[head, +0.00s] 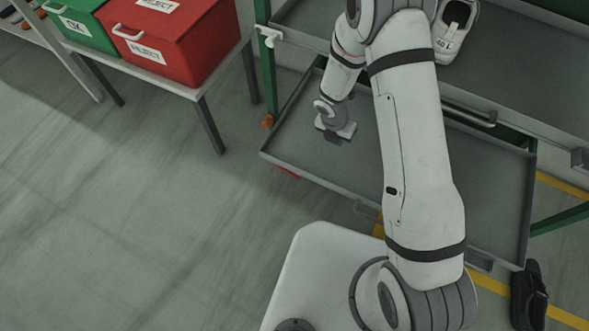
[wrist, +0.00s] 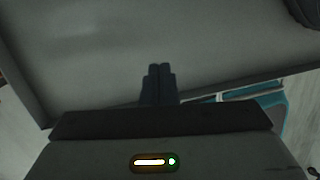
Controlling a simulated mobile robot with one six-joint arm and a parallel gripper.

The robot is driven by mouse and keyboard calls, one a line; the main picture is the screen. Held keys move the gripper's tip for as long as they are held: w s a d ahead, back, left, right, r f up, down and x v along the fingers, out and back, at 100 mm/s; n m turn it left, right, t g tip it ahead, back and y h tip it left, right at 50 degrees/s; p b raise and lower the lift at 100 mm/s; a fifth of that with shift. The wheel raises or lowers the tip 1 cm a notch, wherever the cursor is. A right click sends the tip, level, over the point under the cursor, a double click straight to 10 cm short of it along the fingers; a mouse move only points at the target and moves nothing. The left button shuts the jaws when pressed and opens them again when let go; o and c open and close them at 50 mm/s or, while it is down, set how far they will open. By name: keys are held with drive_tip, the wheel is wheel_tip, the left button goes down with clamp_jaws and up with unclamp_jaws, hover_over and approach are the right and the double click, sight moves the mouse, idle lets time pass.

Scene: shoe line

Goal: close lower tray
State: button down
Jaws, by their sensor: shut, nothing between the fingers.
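The lower tray (head: 300,160) is a wide, shallow grey tray that sticks out from the green-framed rack, in front of and below the upper tray. Its floor looks empty where visible; my arm hides its middle. A handle (head: 366,209) shows partly at its front edge. My gripper (head: 335,139) is over the left part of the tray, pointing down. In the wrist view the fingers (wrist: 158,70) are together with nothing between them, above the tray floor (wrist: 90,65). I cannot tell whether they touch it.
The upper tray (head: 310,24) holds a white shoe (head: 455,28) marked 40 L. A black shoe (head: 528,292) is at the lower right, by the tray corner. A table at left carries a red bin (head: 190,45) and a green bin (head: 85,22). The left floor is clear.

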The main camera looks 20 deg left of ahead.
drive_tip(key=s+a+r+g+y+b, duration=0.1)
drive_tip(key=s+a+g+y+b, duration=0.3)
drive_tip(key=s+a, duration=0.65)
wheel_tip(320, 180, down, 10)
drive_tip(key=s+a+r+g+h+b, duration=0.1)
drive_tip(key=s+b, duration=0.2)
drive_tip(key=b, duration=0.2)
drive_tip(key=shift+n, duration=0.3)
drive_tip(key=w, duration=0.4)
drive_tip(key=shift+d, duration=0.25)
drive_tip(key=shift+w, duration=0.1)
